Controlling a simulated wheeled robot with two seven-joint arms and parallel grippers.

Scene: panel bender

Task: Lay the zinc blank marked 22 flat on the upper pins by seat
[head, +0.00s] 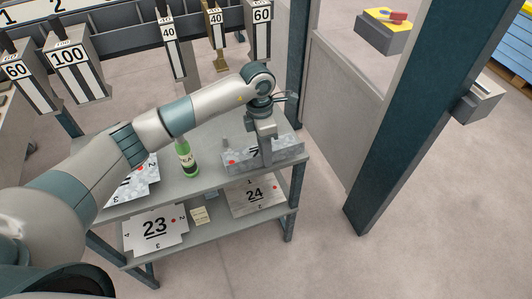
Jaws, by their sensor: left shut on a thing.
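My left gripper (265,142) reaches in from the left and points down over the right end of the upper shelf. It is shut on a mottled grey zinc blank (287,152), which is steeply foreshortened. A red dot shows at its left, and its black number is mostly hidden behind the finger, so I cannot read it. Another mottled zinc blank (147,178) lies at the left of the upper shelf, partly hidden by my arm; its number is covered. The pins and the seat cannot be made out. My right gripper is not in view.
A green bottle (187,160) stands on the upper shelf (217,191), left of the held blank. Blanks marked 23 (143,238) and 24 (240,203) lie on the lower shelf. Numbered tools, including 100 (80,75), hang behind. A dark post (405,120) rises at right.

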